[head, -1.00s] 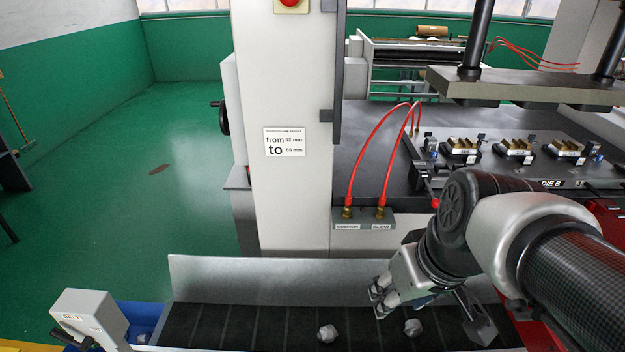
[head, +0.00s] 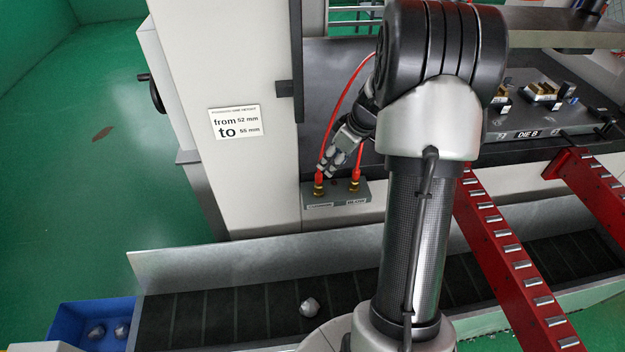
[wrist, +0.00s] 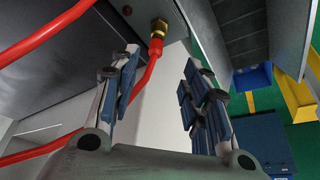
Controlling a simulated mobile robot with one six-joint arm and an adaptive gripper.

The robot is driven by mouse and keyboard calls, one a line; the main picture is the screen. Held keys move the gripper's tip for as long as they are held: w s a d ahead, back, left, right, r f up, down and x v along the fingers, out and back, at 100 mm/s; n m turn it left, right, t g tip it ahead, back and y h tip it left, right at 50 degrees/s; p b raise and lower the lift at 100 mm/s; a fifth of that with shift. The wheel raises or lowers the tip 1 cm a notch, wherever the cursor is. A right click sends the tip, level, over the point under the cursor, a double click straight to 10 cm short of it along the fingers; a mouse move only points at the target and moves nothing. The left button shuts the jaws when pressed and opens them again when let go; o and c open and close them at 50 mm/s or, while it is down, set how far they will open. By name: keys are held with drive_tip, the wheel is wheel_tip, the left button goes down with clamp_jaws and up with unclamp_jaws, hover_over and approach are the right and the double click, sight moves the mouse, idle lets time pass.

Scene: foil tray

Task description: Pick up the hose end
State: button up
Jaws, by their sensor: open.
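Two red hoses end in brass fittings on a grey block (head: 335,194) at the front of the press. The left hose (head: 342,105) arches down to its brass end (head: 319,189). The right hose's brass end (head: 354,185) is beside it. My gripper (head: 332,163) is open, just above the left fitting, by the lower left hose. In the wrist view, one red hose (wrist: 146,72) runs from a brass fitting (wrist: 158,28) into the space between my open fingers (wrist: 162,88), nearer the left finger. I cannot tell whether they touch. A second hose (wrist: 45,30) crosses at upper left.
A white column with a sign (head: 235,122) stands left of the block. A conveyor (head: 240,312) with a grey lump (head: 309,307) runs below, and a blue bin (head: 65,320) is at lower left. Red roller rails (head: 505,260) are at right.

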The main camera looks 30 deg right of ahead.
sight(319, 179)
drive_tip(key=b+x, duration=0.1)
drive_tip(key=x, duration=0.7)
drive_tip(key=shift+r, duration=0.1)
drive_tip(key=shift+d+b+x, duration=0.2)
drive_tip(key=shift+b+x, duration=0.65)
drive_tip(key=shift+x, duration=1.95)
drive_tip(key=shift+w+r, duration=0.1)
drive_tip(key=shift+c, duration=0.6)
clamp_jaws()
